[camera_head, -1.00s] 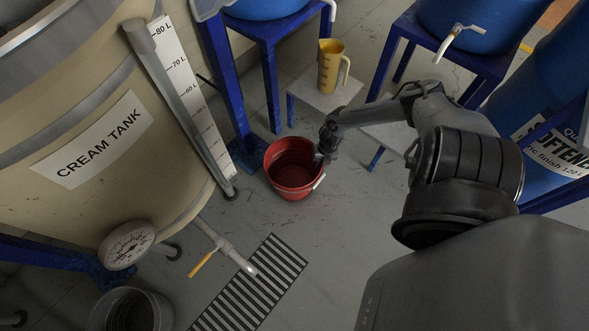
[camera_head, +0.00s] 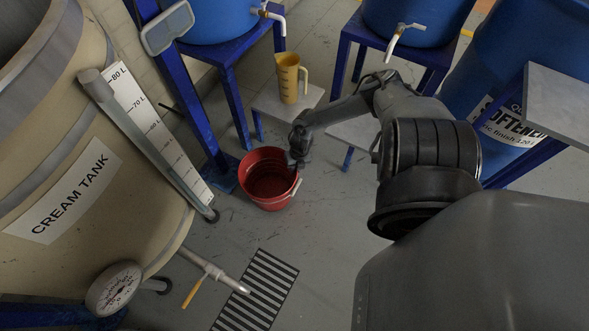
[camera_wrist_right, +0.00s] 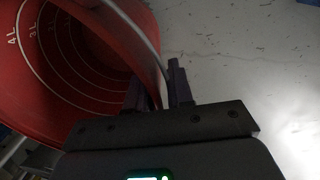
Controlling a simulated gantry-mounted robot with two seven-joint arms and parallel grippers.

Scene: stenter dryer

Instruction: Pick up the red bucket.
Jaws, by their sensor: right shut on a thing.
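The red bucket (camera_head: 266,186) is below the middle of the head view, right of the cream tank. It looks empty, with a light handle on its right side. My right gripper (camera_head: 299,160) is at the bucket's right rim. In the right wrist view the gripper (camera_wrist_right: 158,90) is shut on the bucket wall, one finger on each side of the rim. Litre rings show inside the bucket (camera_wrist_right: 75,60) in that view. Whether the bucket touches the floor is hard to tell. My left gripper is not in view.
The cream tank (camera_head: 95,160) with its drain pipe (camera_head: 215,270) stands at the left. A yellow jug (camera_head: 288,80) sits on a low stool (camera_head: 268,104) behind the bucket. Blue stands hold barrels at the back. A striped floor grate (camera_head: 258,290) lies in front; nearby floor is clear.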

